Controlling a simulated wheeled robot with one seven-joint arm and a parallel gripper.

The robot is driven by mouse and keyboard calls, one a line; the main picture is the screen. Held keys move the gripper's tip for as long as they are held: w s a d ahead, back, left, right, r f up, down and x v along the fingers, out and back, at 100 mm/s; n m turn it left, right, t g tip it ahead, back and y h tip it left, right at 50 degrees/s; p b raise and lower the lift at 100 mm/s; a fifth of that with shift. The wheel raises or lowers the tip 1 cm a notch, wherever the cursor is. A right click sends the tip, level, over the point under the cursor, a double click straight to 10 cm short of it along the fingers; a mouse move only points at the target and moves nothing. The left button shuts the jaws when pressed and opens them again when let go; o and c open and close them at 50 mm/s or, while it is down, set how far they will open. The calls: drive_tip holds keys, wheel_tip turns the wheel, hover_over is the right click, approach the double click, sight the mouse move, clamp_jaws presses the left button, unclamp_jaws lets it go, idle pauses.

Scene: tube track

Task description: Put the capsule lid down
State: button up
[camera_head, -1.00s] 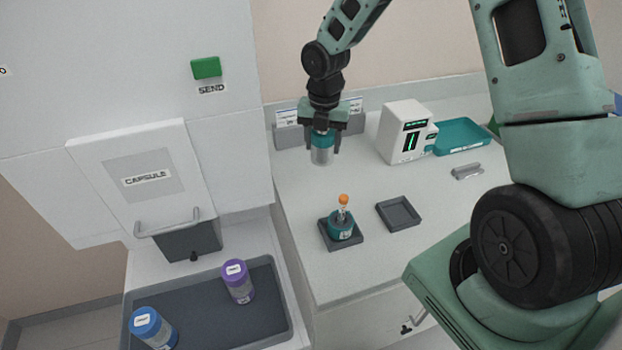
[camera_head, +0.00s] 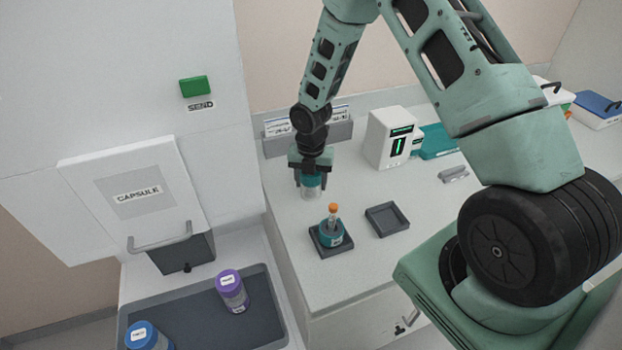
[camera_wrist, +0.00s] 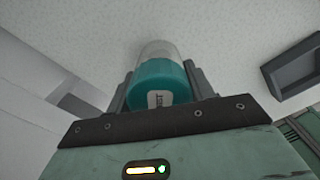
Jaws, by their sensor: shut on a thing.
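My gripper (camera_head: 311,190) is shut on the capsule lid (camera_head: 310,185), a clear cylinder with a teal end, and holds it upright low over the counter, behind the capsule base. The wrist view shows the lid's labelled teal end (camera_wrist: 160,88) between my two fingers, its clear part pointing away. Whether the lid touches the counter I cannot tell. The teal capsule base (camera_head: 331,234) stands in a dark square holder (camera_head: 341,250), with an orange-capped tube (camera_head: 333,211) upright in it.
An empty dark square tray (camera_head: 387,220) lies right of the base. A white device (camera_head: 391,138) and teal tray (camera_head: 437,142) stand behind, near a small grey rack (camera_head: 454,175). At left, purple-capped (camera_head: 232,290) and blue-capped (camera_head: 145,336) capsules lie in a tray under the capsule hatch (camera_head: 140,195).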

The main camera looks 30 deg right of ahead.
drive_tip(key=shift+f, duration=0.1)
drive_tip(key=o, duration=1.1)
drive_tip(key=shift+c, duration=0.2)
wheel_tip(320, 180, up, 12)
drive_tip(key=b, duration=0.2)
drive_tip(key=shift+f+b, duration=0.1)
drive_tip(key=shift+b, duration=0.3)
drive_tip(key=shift+r, duration=0.25)
